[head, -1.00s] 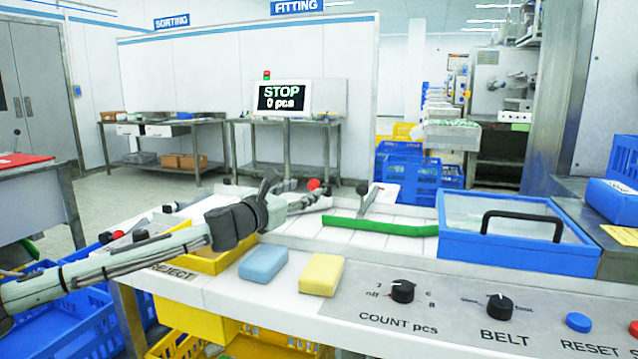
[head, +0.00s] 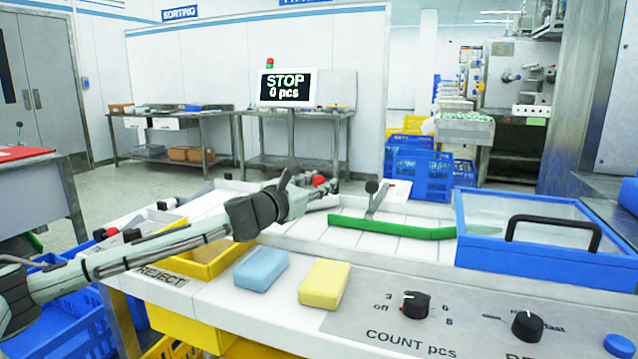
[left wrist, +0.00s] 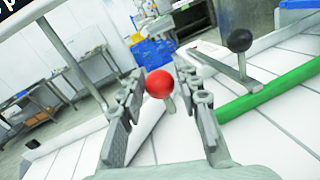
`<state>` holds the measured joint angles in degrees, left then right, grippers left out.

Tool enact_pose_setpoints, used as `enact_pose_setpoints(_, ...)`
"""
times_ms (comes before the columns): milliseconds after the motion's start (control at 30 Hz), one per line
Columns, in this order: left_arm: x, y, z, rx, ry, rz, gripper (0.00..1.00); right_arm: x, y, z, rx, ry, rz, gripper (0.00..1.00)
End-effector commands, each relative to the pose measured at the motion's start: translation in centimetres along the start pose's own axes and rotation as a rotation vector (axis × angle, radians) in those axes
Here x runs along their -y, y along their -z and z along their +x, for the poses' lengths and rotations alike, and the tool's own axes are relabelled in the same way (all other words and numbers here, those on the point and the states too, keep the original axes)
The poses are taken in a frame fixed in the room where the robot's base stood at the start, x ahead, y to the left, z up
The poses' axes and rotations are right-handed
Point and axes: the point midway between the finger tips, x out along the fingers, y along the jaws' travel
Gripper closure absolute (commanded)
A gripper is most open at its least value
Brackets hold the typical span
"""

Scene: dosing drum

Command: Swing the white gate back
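The red ball knob (left wrist: 159,84) stands on a short grey stem. It also shows in the head view (head: 319,181), partly hidden by my left gripper (head: 310,186). In the left wrist view, the open fingers of my left gripper (left wrist: 160,103) are on either side of the knob, with visible gaps. A white strip (left wrist: 147,126) below the knob looks like the white gate, partly hidden by the left finger. The green gate (head: 390,228) lies across the white tiled surface, with a black-knobbed lever (head: 372,187) behind it. My right gripper is not in view.
A blue-framed clear cover (head: 525,262) with a black handle is at the right. A yellow reject bin (head: 222,262), blue block (head: 261,269) and yellow block (head: 324,284) are near the front. The count dial (head: 416,305) is on the front panel. The screen (head: 286,87) reads STOP, 0 pcs.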

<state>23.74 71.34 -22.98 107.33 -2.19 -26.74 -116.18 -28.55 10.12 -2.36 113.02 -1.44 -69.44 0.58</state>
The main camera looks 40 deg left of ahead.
Motion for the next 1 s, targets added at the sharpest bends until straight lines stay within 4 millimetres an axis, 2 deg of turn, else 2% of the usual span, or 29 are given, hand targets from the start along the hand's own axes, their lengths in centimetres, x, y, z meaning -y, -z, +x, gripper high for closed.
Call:
enact_pose_setpoints(33, 0.0, 0.0, 0.0, 0.000, 0.000, 0.000, 0.76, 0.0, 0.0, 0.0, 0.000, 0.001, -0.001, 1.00)
enact_pose_setpoints(233, 0.0, 0.0, 0.0, 0.000, 0.000, 0.000, 1.00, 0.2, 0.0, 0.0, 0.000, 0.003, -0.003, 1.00)
enact_pose_setpoints(667, -0.4, 0.1, 0.0, 0.001, 0.016, 0.004, 1.00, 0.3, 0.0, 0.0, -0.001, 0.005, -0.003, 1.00)
enact_pose_setpoints(1000, -2.5, 0.5, -0.2, 0.034, 0.191, 0.005, 1.00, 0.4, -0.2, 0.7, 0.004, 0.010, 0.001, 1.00)
